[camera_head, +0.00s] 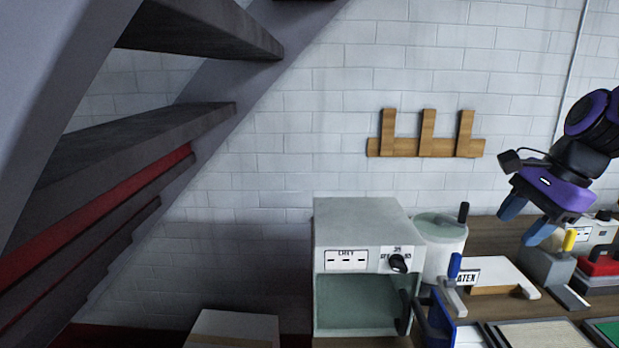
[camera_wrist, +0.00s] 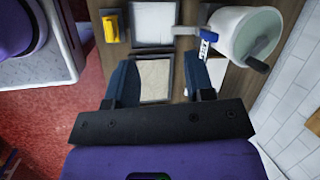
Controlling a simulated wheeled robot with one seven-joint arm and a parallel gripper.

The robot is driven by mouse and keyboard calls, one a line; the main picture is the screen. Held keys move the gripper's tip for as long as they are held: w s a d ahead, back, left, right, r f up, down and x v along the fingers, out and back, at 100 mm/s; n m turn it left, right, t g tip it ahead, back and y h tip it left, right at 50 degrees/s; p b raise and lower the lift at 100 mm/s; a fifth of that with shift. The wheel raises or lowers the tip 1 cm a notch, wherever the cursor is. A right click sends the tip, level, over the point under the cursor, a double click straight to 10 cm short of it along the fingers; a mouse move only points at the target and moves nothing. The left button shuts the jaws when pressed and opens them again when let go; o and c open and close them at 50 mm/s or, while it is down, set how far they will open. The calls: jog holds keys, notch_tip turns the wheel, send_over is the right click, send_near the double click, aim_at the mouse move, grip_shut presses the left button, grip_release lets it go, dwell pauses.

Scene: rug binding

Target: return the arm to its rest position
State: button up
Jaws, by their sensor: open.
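My gripper (camera_head: 527,221) is at the right of the head view, raised above the wooden bench, with its two blue fingers apart and pointing down to the left. In the wrist view my gripper (camera_wrist: 160,82) shows the same two fingers spread, with nothing between them. The purple wrist and part of my arm run out of the head view at the upper right.
A wooden rack (camera_head: 425,147) hangs on the wall. Stairs rise at left.

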jog(key=s+a+r+n+t+h, duration=0.1)
jog(key=s+a+r+n+h, duration=0.1)
jog(key=s+n, duration=0.5)
jog(key=s+a+r+n+t+h, duration=0.1)
jog(key=s+r+n+t, duration=0.1)
jog(key=s+n, duration=0.4)
jog(key=shift+s+a+n+h, duration=0.35)
jog(key=shift+a+n+h, duration=0.05)
jog(key=shift+n, duration=0.8)
jog(key=shift+r, duration=0.1)
